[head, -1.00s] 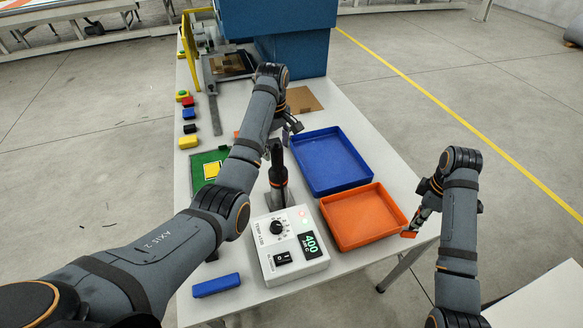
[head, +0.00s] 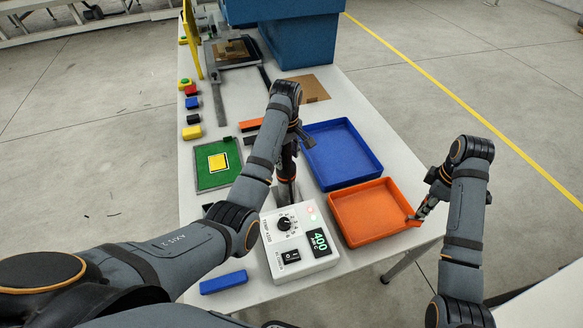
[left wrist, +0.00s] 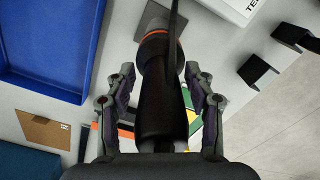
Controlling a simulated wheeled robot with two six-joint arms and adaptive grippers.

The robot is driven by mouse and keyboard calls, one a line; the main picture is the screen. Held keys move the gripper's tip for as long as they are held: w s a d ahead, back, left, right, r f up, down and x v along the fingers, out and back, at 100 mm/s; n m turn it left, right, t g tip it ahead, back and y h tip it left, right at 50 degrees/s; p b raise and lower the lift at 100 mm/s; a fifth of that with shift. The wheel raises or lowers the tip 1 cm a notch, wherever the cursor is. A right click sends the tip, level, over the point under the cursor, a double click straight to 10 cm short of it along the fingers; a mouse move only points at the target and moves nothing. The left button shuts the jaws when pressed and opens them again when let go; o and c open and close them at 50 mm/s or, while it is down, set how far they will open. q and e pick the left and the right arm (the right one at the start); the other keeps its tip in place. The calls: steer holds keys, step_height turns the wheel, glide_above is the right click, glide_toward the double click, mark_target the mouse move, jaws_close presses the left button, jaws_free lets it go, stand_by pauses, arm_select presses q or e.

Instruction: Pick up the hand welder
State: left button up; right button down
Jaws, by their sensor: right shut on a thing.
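The hand welder (head: 288,170), black with an orange ring, stands upright in its holder behind the white temperature box (head: 298,255). In the left wrist view the welder's black handle (left wrist: 162,105) runs between the two fingers of my left gripper (left wrist: 160,98). The fingers are open, with a visible gap on each side of the handle. In the head view my left arm partly hides the welder's top.
The blue tray (head: 375,172) and orange tray (head: 342,236) lie right of the welder. A green board (head: 228,178) with a yellow square lies left. A blue block (head: 223,282) lies near the front edge. Large blue bins (head: 303,45) stand at the back.

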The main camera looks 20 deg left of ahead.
arm_select(q)
steer(key=shift+s+r, duration=0.1)
steer(key=shift+s, duration=0.05)
steer(key=shift+c, duration=1.2)
arm_select(e)
steer(key=shift+s, duration=0.2)
arm_select(q)
steer(key=shift+w+a+f, duration=0.2)
steer(key=shift+a+f, duration=0.05)
steer(key=shift+a, duration=0.1)
jaws_close()
arm_select(e)
steer(key=shift+w+a, duration=0.25)
arm_select(q)
steer(key=shift+d, duration=0.1)
steer(key=shift+r, duration=0.1)
arm_select(e)
steer(key=shift+d, duration=0.1)
